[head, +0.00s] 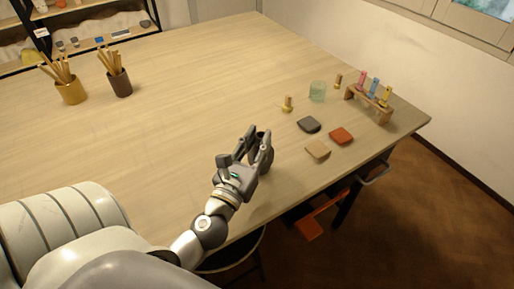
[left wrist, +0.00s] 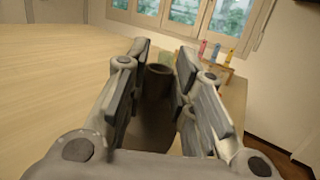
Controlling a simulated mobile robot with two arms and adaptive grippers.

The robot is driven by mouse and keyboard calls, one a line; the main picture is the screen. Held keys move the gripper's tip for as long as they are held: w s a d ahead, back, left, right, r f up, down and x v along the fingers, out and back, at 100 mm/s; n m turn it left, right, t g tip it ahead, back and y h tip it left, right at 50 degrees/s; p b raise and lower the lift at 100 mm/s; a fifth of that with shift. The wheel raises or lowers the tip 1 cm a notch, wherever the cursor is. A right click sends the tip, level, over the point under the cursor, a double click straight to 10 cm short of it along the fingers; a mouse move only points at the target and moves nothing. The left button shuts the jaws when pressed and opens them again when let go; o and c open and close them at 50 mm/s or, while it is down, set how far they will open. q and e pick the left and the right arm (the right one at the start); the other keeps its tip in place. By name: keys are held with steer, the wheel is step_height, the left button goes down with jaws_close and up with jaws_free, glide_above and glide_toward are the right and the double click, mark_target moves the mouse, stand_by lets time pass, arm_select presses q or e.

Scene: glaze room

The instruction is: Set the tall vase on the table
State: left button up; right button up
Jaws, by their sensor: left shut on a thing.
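My left gripper (head: 254,146) reaches over the table (head: 170,130) near its front edge. It is shut on a dark grey-brown vase (left wrist: 156,108), which stands between the two fingers in the left wrist view with its round mouth at the top. In the head view only a small dark part of the vase (head: 265,135) shows, and the fingers cover most of it. The vase looks about upright. Its base is hidden, so I cannot tell whether it touches the table. My right gripper is not in view.
Grey (head: 309,124), orange (head: 341,135) and tan (head: 318,149) tiles lie right of the gripper. Two brush pots (head: 71,92) (head: 119,83) stand far left. The table's middle is clear.

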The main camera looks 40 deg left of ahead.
arm_select(q)
steer(key=shift+f, duration=0.4)
steer(key=shift+s, duration=0.1)
steer(key=o, duration=1)
steer(key=shift+c, duration=0.2)
steer(key=b+v, duration=0.3)
steer(key=v, duration=0.9)
